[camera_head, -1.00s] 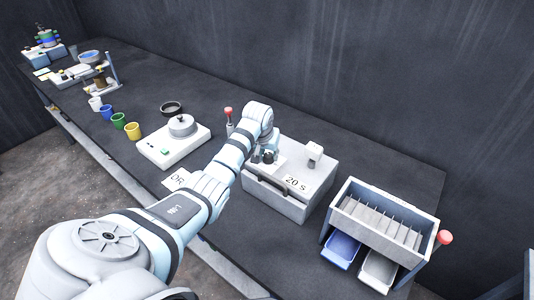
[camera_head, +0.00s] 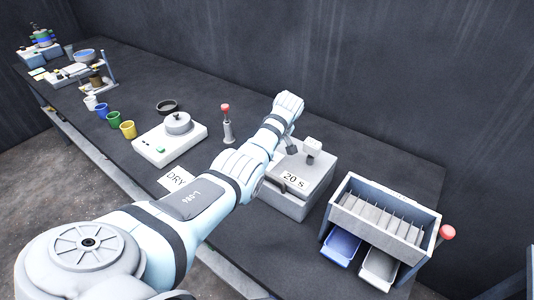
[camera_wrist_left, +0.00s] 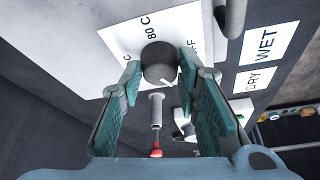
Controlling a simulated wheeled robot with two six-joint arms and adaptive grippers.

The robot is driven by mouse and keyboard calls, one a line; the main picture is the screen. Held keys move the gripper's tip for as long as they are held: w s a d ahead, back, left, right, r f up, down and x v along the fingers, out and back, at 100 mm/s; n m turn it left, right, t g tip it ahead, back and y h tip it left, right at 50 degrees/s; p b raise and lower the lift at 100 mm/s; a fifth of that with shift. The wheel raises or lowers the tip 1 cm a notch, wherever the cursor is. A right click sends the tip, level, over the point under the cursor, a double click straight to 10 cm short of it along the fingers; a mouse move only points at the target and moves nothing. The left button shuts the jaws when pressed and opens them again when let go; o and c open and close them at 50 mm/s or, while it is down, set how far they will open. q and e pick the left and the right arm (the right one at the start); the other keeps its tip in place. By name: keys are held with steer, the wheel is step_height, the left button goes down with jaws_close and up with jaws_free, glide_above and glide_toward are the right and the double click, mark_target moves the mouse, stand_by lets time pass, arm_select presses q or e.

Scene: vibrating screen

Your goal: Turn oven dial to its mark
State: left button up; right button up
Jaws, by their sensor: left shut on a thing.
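The oven dial (camera_wrist_left: 160,64) is a dark round knob with a white line, on a white plate marked "80 C" and partly hidden "OFF" lettering. The line points toward the lower right in the left wrist view. My left gripper (camera_wrist_left: 161,76) has its teal-padded fingers on either side of the dial and is shut on it. In the head view, the grey oven box (camera_head: 285,204) stands under my left gripper (camera_head: 291,147), whose tips are partly hidden by my arm. The dial is hidden there. My right gripper is not in view.
A red-topped lever (camera_head: 227,125) is behind my forearm. A slotted grey rack (camera_head: 343,206) with blue and white trays stands at right. A white device (camera_head: 158,145) and several cups are at left.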

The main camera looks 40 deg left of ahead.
arm_select(q)
steer(key=n+b, duration=0.2)
steer(key=shift+f+g+b, duration=0.3)
steer(key=shift+g, duration=0.1)
steer(key=shift+r+n+b, duration=0.15)
steer(key=shift+n+b, duration=0.35)
steer(key=shift+b, duration=0.15)
steer(key=o, duration=1.1)
steer(key=shift+o, duration=0.2)
steer(key=shift+a, duration=0.1)
steer(key=v, duration=1.2)
steer(key=shift+w, duration=0.25)
